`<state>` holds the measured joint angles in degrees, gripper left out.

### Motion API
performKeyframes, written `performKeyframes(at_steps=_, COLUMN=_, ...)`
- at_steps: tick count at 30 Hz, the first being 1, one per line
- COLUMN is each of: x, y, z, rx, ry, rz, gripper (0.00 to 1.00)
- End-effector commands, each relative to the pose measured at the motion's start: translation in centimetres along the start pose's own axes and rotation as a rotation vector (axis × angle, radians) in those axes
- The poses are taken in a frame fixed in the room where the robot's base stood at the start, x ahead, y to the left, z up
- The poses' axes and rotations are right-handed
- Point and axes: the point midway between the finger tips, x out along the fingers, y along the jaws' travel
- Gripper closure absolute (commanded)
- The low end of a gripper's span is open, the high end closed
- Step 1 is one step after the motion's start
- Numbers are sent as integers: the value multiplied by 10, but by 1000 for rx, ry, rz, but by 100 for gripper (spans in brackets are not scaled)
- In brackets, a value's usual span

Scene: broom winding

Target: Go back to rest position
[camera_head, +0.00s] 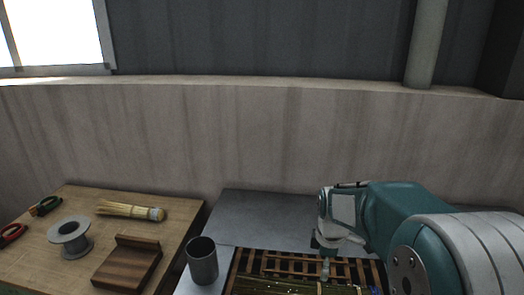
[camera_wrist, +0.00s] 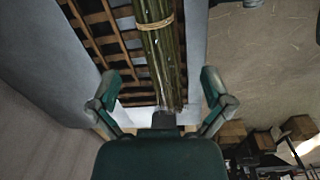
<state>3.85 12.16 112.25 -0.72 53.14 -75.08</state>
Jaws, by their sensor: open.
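My gripper (camera_head: 327,262) hangs at the end of my teal and white arm, over the metal table in the head view. In the wrist view my gripper (camera_wrist: 160,84) has its two fingers spread wide apart, with nothing held between them. A bundle of green stalks (camera_wrist: 160,45) with a tan band lies beyond and between the fingers in that view. The bundle also shows at the bottom edge of the head view (camera_head: 285,289). It lies on a dark wooden slatted rack (camera_head: 247,262). The exact gap between gripper and bundle cannot be told.
A grey metal cup (camera_head: 202,262) stands left of the rack on the metal table (camera_head: 260,213). The wooden table (camera_head: 80,204) on the left holds a straw brush (camera_head: 130,211), a wire spool (camera_head: 70,237), a wooden block (camera_head: 128,266) and cutting tools. A wall (camera_head: 250,135) rises behind.

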Motion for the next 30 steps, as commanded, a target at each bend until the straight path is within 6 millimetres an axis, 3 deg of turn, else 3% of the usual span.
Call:
performKeyframes(at_steps=1, x=-16, y=-10, z=1, rx=57, ry=9, rz=28, gripper=0)
performKeyframes(at_steps=6, x=-57, y=-46, z=5, rx=294, ry=50, rz=104, gripper=0)
performKeyframes(at_steps=15, x=-104, y=-115, z=17, rx=706, ry=168, rz=211, gripper=0)
performKeyframes(at_steps=24, x=-121, y=-181, z=31, rx=1092, ry=332, rz=267, gripper=0)
performKeyframes(at_steps=30, x=-121, y=-201, z=35, rx=1221, ry=394, rz=271, gripper=0)
